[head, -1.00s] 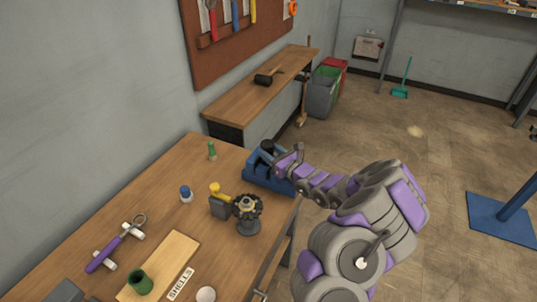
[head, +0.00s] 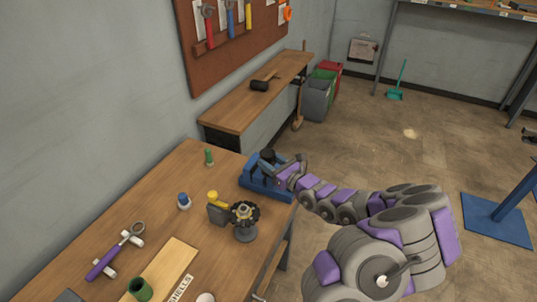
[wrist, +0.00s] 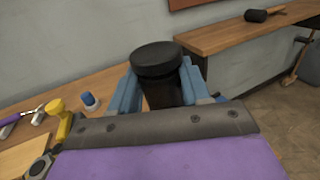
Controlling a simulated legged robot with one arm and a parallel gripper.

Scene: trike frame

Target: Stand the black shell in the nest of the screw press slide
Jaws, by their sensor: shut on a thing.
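The black shell (wrist: 158,62) is a dark cylinder with a wider round cap, standing roughly upright between the blue-grey fingers of my gripper (wrist: 158,88) in the wrist view. The gripper is shut on it. In the head view the shell (head: 267,154) shows small and dark in my gripper (head: 274,163), above the blue fixture (head: 262,187) at the bench's far right corner. This fixture looks like the screw press. Its nest is hidden behind the shell and gripper, and I cannot tell whether the shell touches it.
A dark handwheel on a grey stand (head: 245,217) and a yellow-handled tool (head: 214,200) stand nearby. A second bench (head: 240,112) stands behind.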

